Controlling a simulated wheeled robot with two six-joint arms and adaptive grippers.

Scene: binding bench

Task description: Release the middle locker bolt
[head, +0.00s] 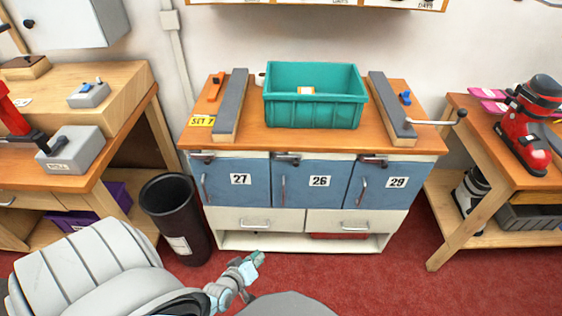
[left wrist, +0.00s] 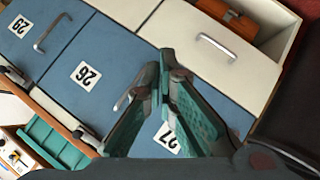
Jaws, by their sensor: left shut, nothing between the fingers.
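The middle locker (head: 316,184) is a blue door marked 26, between doors 27 and 29 under the bench top. Its dark bolt (head: 287,159) sits at the top left of the door, and the door looks closed. In the left wrist view the 26 door (left wrist: 92,62) appears rotated, left of my fingers. My left gripper (head: 257,259) is low in front of the cabinet, below the drawers and apart from the bolt. Its teal fingers (left wrist: 163,72) are shut and empty in the left wrist view, partly covering the 27 door. My right gripper is not in view.
A teal crate (head: 315,109) stands on the bench top between two grey bars. A crank handle (head: 440,121) juts out at the right. A black bin (head: 177,219) stands left of the cabinet. The red floor in front of the cabinet is clear at right.

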